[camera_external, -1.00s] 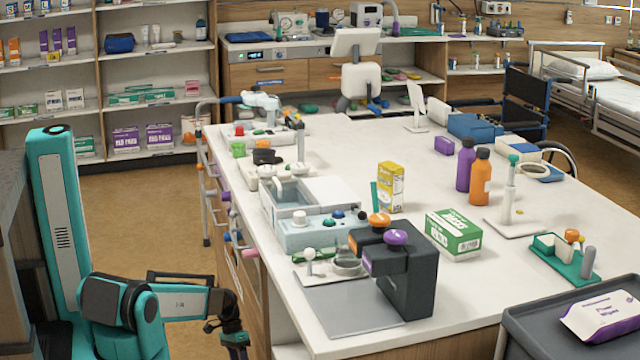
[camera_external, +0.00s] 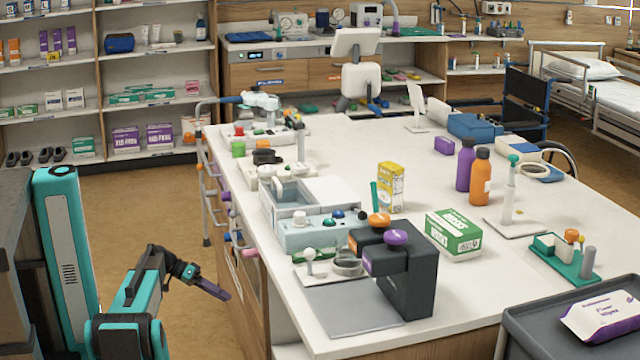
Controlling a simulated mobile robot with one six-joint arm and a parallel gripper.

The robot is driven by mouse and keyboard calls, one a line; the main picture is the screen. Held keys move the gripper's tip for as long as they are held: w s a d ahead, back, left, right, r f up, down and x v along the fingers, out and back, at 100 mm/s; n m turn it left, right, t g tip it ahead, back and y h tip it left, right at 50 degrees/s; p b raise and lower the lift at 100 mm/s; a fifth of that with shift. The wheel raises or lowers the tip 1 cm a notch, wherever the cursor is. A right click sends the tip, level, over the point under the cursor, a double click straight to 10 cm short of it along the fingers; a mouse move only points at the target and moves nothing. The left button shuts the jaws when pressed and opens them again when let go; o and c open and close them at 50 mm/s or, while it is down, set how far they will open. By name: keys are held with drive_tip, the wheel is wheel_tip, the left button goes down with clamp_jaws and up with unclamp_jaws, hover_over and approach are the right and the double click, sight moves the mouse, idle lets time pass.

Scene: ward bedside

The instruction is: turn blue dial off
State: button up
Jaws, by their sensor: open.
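A small blue dial (camera_external: 338,214) sits on the front of a pale blue unit (camera_external: 303,237) near the left edge of the white counter. A white knob (camera_external: 299,217), a green knob (camera_external: 328,222) and a dark knob (camera_external: 362,214) share that panel. Which way the blue dial points is too small to tell. My gripper (camera_external: 215,289) is open and empty. It hangs left of the counter, over the floor, well apart from the unit and lower in the picture. Its fingers are seen nearly edge-on.
A dark machine with orange and purple knobs (camera_external: 396,238) stands just right of the unit, beside a grey mat (camera_external: 345,306). A walking frame (camera_external: 205,190) and pegs line the counter's left side. The floor between my arm and the counter is open.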

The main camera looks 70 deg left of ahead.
sight(229, 237)
drive_tip(key=s+a+r+t+y+b, duration=0.2)
drive_tip(key=s+a+r+t+b, duration=0.1)
drive_tip(key=a, duration=0.5)
drive_tip(key=s+a+r+m+t+y+b, duration=0.1)
drive_tip(key=s+a+r+t+b, duration=0.3)
drive_tip(key=r, duration=0.5)
drive_tip(key=s+a+y+b, duration=0.1)
drive_tip(key=s+a+b, duration=0.1)
drive_tip(key=a+b, duration=0.1)
drive_tip(key=shift+s+a+r, duration=0.2)
drive_tip(key=shift+a+r, duration=0.15)
drive_tip(key=shift+r, duration=0.05)
drive_tip(key=shift+w+b, duration=0.1)
drive_tip(key=shift+b, duration=0.2)
drive_tip(key=w+b, duration=0.3)
drive_tip(key=w, duration=1)
drive_tip(key=shift+w+b, duration=0.35)
drive_tip(key=c, duration=1)
